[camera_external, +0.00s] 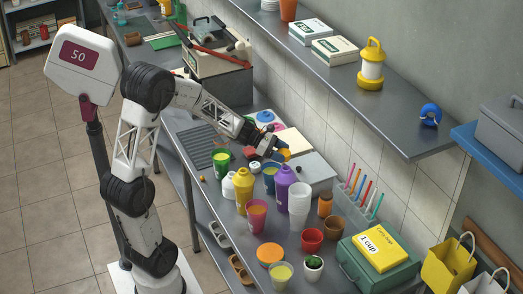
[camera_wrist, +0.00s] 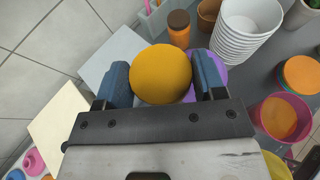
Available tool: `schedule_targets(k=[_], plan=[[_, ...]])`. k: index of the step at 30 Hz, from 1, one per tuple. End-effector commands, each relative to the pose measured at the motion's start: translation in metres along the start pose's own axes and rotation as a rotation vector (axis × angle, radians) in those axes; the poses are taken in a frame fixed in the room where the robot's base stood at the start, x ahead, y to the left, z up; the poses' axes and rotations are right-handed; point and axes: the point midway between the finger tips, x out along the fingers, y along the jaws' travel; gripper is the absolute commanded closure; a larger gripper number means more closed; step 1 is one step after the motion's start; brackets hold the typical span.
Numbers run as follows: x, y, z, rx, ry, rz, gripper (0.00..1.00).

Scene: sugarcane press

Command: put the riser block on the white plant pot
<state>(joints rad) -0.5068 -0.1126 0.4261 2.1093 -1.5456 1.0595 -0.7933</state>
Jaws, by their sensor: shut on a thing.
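My gripper (camera_wrist: 162,83) is shut on a round orange-yellow block (camera_wrist: 160,72), which I take to be the riser block. Its two blue-grey fingers press it from both sides. In the external view the block (camera_external: 284,155) shows at the end of my gripper (camera_external: 277,150), held above the bench near the grey box. The white plant pot (camera_external: 314,271), small and with a green plant in it, stands at the front of the bench in the external view, well apart from my gripper.
A purple bottle (camera_external: 284,183), a stack of white cups (camera_external: 299,203), a red cup (camera_external: 312,241), a brown cup (camera_external: 333,228) and an orange-topped container (camera_external: 270,255) stand between my gripper and the pot. A green case (camera_external: 376,268) lies right of the pot.

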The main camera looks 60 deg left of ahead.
Motion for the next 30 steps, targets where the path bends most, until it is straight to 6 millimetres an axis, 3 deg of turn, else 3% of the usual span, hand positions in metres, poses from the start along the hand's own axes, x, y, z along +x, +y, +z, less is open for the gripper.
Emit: schedule_targets(k=[18,30], plan=[[0.057,-0.118,0.030,0.101,-0.001,-0.237,0.60],[0.086,-0.215,0.027,0.172,0.000,-0.418,0.60]])
